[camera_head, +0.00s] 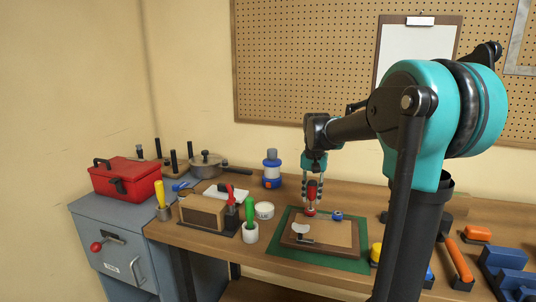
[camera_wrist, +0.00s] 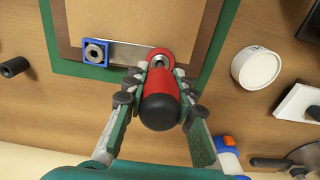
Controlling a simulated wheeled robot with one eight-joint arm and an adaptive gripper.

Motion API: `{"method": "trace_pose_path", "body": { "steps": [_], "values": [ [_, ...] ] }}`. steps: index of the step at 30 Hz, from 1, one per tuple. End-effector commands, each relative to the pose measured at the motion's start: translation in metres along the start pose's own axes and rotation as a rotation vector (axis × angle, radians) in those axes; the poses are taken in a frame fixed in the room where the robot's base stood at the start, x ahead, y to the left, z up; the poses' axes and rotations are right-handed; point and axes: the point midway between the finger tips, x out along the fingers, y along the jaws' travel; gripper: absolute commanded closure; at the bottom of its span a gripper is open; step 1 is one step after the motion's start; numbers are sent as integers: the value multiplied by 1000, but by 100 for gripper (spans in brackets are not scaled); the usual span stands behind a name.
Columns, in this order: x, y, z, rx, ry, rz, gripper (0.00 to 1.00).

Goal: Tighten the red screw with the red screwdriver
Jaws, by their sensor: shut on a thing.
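My gripper (camera_head: 313,184) is shut on the red screwdriver (camera_head: 311,194), which it holds upright over the work board (camera_head: 340,232). In the wrist view the screwdriver (camera_wrist: 159,100) lies between the two fingers (camera_wrist: 157,82), its black end cap toward the camera. The red screw (camera_head: 310,212) is at the board's back edge, directly below the screwdriver; in the wrist view its red ring (camera_wrist: 160,53) shows around the shaft. The screw's head is hidden, and I cannot tell whether the tip touches it. A blue square fitting (camera_wrist: 96,51) sits beside it on the same metal strip.
The board lies on a green mat (camera_head: 285,252). A white round tub (camera_head: 264,210), a green-handled tool (camera_head: 250,212) in a white holder and a wooden block (camera_head: 203,215) stand to the left. Blue and orange items (camera_head: 503,262) crowd the right end. A pegboard wall (camera_head: 300,60) stands behind.

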Motion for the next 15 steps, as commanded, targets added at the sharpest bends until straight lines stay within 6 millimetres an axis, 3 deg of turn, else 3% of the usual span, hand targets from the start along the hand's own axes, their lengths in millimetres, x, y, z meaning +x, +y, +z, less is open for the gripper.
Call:
{"method": "trace_pose_path", "body": {
  "steps": [15],
  "values": [
    [-12,0,0,0,0,0,100]
  ]
}}
